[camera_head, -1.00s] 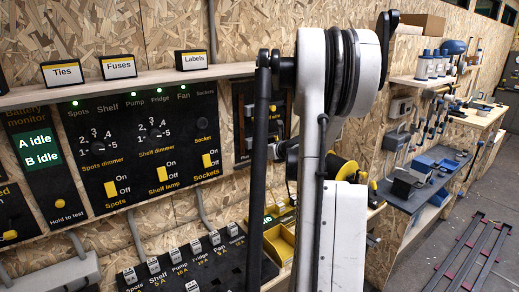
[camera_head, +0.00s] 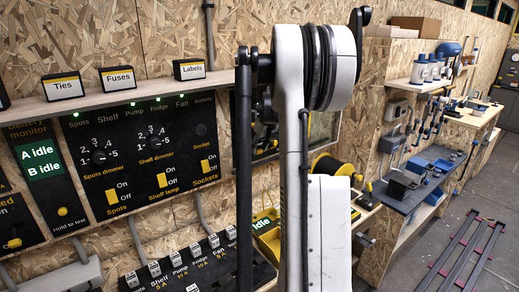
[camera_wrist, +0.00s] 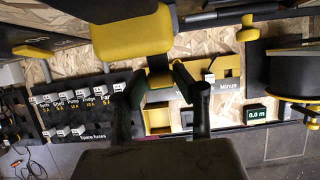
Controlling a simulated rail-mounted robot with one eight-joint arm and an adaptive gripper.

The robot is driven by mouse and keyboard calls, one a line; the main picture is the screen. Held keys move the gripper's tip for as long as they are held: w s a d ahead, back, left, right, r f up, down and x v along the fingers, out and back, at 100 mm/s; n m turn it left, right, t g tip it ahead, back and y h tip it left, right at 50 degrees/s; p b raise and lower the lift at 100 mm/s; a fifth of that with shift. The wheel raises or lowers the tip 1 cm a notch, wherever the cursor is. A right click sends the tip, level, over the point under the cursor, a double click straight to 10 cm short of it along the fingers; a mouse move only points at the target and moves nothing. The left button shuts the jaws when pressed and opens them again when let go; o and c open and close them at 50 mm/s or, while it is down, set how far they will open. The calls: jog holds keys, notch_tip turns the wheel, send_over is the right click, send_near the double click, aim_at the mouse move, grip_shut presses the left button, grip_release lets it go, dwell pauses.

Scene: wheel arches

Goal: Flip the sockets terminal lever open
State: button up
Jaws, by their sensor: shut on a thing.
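In the wrist view my gripper (camera_wrist: 163,78) has its two dark fingers close around a small yellow piece (camera_wrist: 158,79), which looks like a terminal lever. It is shut on this piece. Another yellow lever-like part (camera_wrist: 33,51) is at the far left. I cannot read labels on these parts, so I cannot tell which is the sockets lever. In the head view my arm hides the gripper and most of the terminal area.
A switch panel (camera_head: 100,190) stands left of the arm, under a shelf (camera_head: 150,97) with label blocks. Below is a fuse panel (camera_head: 205,270), also seen in the wrist view (camera_wrist: 62,120). A yellow tray (camera_head: 267,237) and a yellow-rimmed reel (camera_head: 335,167) are near the arm.

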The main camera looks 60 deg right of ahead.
jog(key=shift+r+g, duration=0.15)
jog(key=shift+g, duration=0.15)
dwell(0.4)
jog(key=o, duration=1.1)
jog(key=shift+w, duration=0.1)
jog(key=shift+o, duration=0.2)
jog(key=d+v, duration=0.1)
jog(key=v, duration=0.6)
jog(key=shift+a+r, duration=0.25)
jog(key=shift+a, duration=0.15)
